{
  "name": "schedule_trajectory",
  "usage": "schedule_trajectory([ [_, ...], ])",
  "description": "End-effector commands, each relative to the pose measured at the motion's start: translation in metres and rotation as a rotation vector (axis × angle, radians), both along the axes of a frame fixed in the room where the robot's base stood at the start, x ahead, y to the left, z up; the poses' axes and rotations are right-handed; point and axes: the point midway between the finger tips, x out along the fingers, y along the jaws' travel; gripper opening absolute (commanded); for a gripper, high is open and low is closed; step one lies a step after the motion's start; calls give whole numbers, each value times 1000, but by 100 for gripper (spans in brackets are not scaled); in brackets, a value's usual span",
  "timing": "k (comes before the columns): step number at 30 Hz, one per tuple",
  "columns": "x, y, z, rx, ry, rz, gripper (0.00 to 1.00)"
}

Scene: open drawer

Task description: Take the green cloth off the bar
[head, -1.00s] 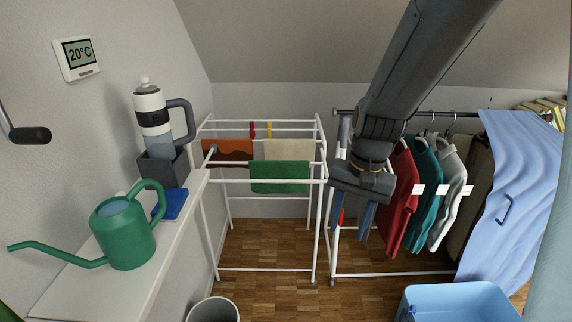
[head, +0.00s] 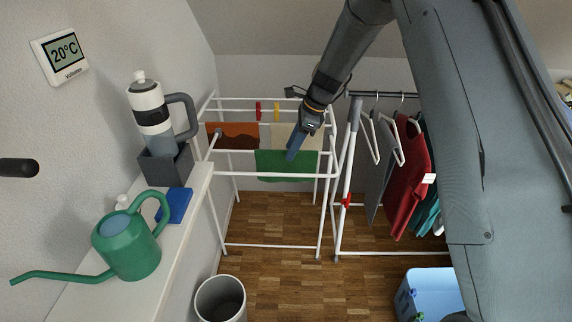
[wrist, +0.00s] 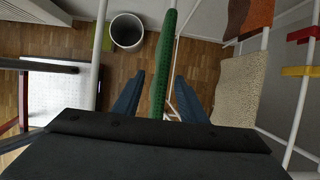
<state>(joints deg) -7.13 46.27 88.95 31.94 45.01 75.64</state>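The green cloth (head: 272,165) hangs folded over a bar of the white drying rack (head: 230,174), close to the rack's front rail. In the wrist view the cloth (wrist: 161,62) shows edge-on as a narrow upright strip. My gripper (head: 291,152) is at the cloth's upper right part, pointing down. The wrist view shows my gripper (wrist: 160,88) open, one blue finger on each side of the cloth. The fingers stand apart with the cloth between them. Whether the right finger touches it I cannot tell.
An orange cloth (head: 230,135) and a beige cloth (head: 283,133) hang on a bar behind, with red and yellow pegs beyond. A clothes rail with garments (head: 408,190) stands right. A shelf with a green watering can (head: 128,247) is left. A grey bin (head: 221,300) stands on the floor.

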Motion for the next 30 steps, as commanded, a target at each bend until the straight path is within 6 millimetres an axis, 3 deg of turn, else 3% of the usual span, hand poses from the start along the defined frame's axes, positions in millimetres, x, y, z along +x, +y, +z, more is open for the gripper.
schedule_trajectory([
  [11,6,3,-24,2,4,-6,38],
  [30,6,33,-83,2,3,-5,38],
])
